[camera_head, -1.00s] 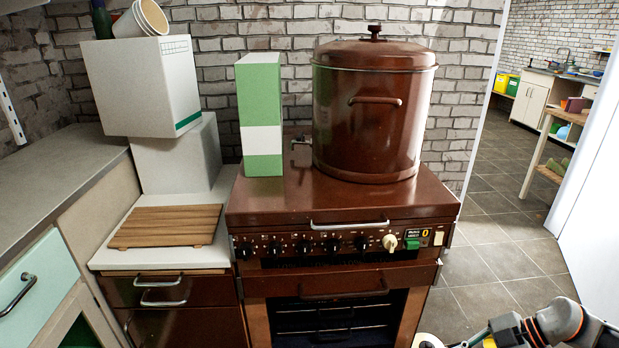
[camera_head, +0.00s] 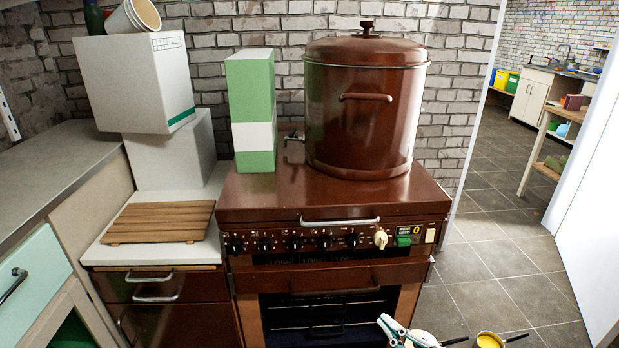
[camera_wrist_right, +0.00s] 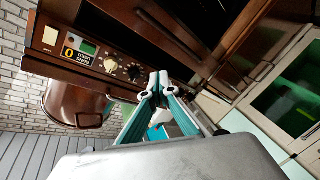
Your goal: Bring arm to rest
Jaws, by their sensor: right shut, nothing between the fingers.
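My right gripper (camera_head: 384,322) shows at the bottom of the head view, just in front of the brown cooker's (camera_head: 262,202) lower front. Only its pale and teal fingers show there. In the right wrist view its fingertips (camera_wrist_right: 156,86) meet, shut with nothing between them. They stand in front of the cooker's knob panel (camera_wrist_right: 112,66), which looks tilted in that view. Whether they touch the cooker cannot be told. My left gripper is in neither view.
A large brown pot (camera_head: 362,125) and a green-and-white box (camera_head: 250,85) stand on the cooker. A wooden board (camera_head: 158,222) lies on the left counter beside stacked white boxes (camera_head: 145,85). A yellow pan (camera_head: 488,340) shows low right. Tiled floor (camera_head: 490,245) is open at right.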

